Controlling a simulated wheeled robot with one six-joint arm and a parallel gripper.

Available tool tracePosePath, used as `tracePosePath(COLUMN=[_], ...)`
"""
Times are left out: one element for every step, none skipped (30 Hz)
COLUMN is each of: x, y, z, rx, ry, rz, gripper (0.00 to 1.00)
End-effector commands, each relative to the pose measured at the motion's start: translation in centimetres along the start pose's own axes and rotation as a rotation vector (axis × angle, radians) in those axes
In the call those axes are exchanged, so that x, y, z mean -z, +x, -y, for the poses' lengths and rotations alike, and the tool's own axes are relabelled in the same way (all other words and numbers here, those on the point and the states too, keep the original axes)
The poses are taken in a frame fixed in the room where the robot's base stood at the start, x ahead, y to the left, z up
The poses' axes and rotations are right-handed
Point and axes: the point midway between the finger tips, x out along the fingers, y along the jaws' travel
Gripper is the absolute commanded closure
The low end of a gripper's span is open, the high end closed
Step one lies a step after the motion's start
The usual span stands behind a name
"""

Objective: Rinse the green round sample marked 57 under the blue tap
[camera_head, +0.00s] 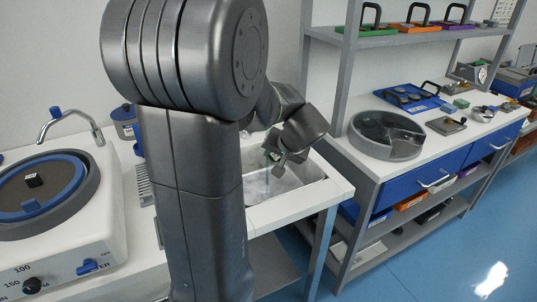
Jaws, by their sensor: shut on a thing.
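My gripper (284,164) hangs over the sink (318,178) in the middle of the view, pointing down and partly turned away. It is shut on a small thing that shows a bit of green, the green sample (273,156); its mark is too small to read. A faint pale blue vertical streak shows in the basin close to the sample; it looks like water, but I cannot tell whether it touches the sample. The sink's tap is not visible; my arm covers the area behind and left of the basin.
A grinding machine (105,215) with a bent metal spout (72,122) stands at the left. At the right, a bench carries a round grey tray (388,138) with a clear lid and a blue rack (408,97). A shelf (385,38) hangs above. Blue floor (430,250) is clear in front.

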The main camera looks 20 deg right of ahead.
Motion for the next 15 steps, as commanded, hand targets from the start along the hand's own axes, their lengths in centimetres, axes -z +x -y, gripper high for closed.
tracePosePath(x=[-0.2, -0.3, -0.5, -0.6, -0.7, -0.9, -1.0, -1.1, -1.2, -1.3, -1.4, -1.6, -1.7, -1.8, -2.0], y=[-0.3, -0.5, -0.8, -1.0, -1.1, -1.4, -1.6, -1.8, -2.0, -2.2, -2.4, -2.6, -2.8, -3.0, -3.3], z=[-0.2, -0.3, -0.5, -0.6, -0.7, -0.8, -0.9, -1.0, -1.1, -1.2, -1.3, -1.5, -1.6, -1.6, -1.8], rx=[0.000, 0.000, 0.000, -0.001, -0.001, -0.001, 0.000, 0.000, -0.001, -0.001, -0.001, -0.001, -0.001, 0.000, -0.001], ry=[0.001, 0.000, 0.000, 0.000, 0.001, 0.001, 0.002, 0.001, 0.001, 0.001, 0.001, 0.001, 0.001, 0.000, 0.000], rz=[-0.001, -0.001, -0.002, -0.003, -0.003, -0.002, -0.001, -0.001, -0.001, -0.002, -0.002, -0.002, -0.001, -0.001, -0.002], gripper=[0.98, 0.98, 0.98, 0.98, 0.98, 0.98, 0.98, 0.98, 0.98, 0.98, 0.98, 0.98, 0.98, 0.98, 0.98])
